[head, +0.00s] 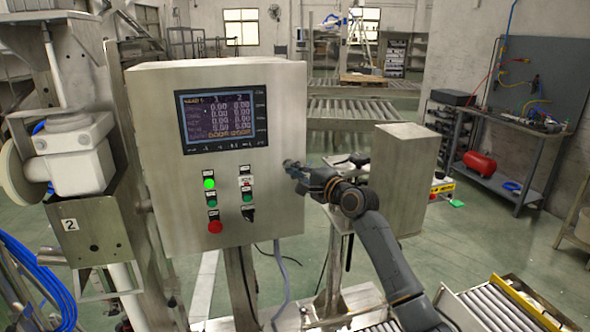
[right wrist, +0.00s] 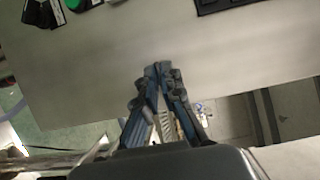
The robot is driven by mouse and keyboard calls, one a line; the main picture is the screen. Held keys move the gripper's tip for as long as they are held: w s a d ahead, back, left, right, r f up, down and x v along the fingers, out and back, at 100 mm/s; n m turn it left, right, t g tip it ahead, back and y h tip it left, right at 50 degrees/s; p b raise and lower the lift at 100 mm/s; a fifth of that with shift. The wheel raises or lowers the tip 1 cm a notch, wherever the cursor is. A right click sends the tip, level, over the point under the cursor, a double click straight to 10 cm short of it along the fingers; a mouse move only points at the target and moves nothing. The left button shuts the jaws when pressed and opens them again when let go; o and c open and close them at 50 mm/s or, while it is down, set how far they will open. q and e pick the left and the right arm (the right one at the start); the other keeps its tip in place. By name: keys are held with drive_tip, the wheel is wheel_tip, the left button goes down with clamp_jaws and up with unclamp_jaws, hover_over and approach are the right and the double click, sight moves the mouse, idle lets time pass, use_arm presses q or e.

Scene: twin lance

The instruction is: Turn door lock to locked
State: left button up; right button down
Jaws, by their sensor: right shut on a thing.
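The grey metal control box (head: 165,110) stands upright at centre left in the head view. Its plain front face (right wrist: 235,65) fills much of the right wrist view. My right gripper (head: 291,166) reaches in from the right to the right edge of the box's front, about mid-height. In the right wrist view its blue-grey fingers (right wrist: 161,72) come together at the tips against the box near its edge. They are shut on the door lock, which the fingertips hide, so its turn position cannot be told. My left gripper is not in view.
The front bears a screen (head: 222,120), a green lit button (head: 209,183), a red button (head: 215,227) and a black switch (head: 249,213). A grey metal cabinet (head: 400,175) stands behind my right arm. A roller conveyor (head: 490,310) lies at lower right.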

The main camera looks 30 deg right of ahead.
drive_tip(key=c, duration=1.5)
unclamp_jaws()
drive_tip(key=s+d, duration=0.2)
drive_tip(key=s, duration=0.9)
drive_tip(key=shift+s, duration=0.4)
